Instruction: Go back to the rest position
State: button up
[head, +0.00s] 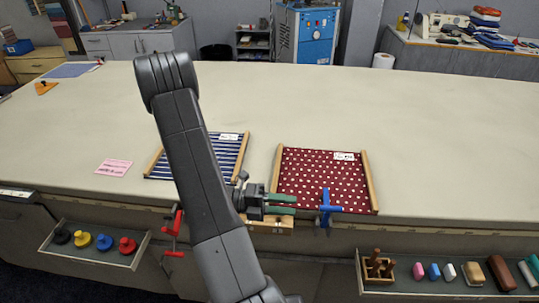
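My gripper (288,204) is at the front edge of the long table, pointing right. Its two green fingers are apart, with a narrow gap and nothing seen between them. It is just left of a blue clamp (327,207), which sits at the front edge of a red polka-dot cloth panel (318,175) with wooden side rails. My arm crosses in front of a blue-and-white striped panel (165,163) and hides part of it. A red clamp (173,232) hangs at the table edge left of my arm.
A pink paper (114,167) lies on the left of the cloth table (440,130). A left tray (140,250) holds coloured knobs. A right tray (400,287) holds a wooden holder and small blocks. The table's back and right are largely clear.

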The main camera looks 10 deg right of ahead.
jog(key=d+p, duration=0.1)
jog(key=d, duration=0.7)
jog(key=shift+s+f, duration=0.2)
jog(key=shift+s, duration=0.25)
jog(key=shift+d, duration=0.1)
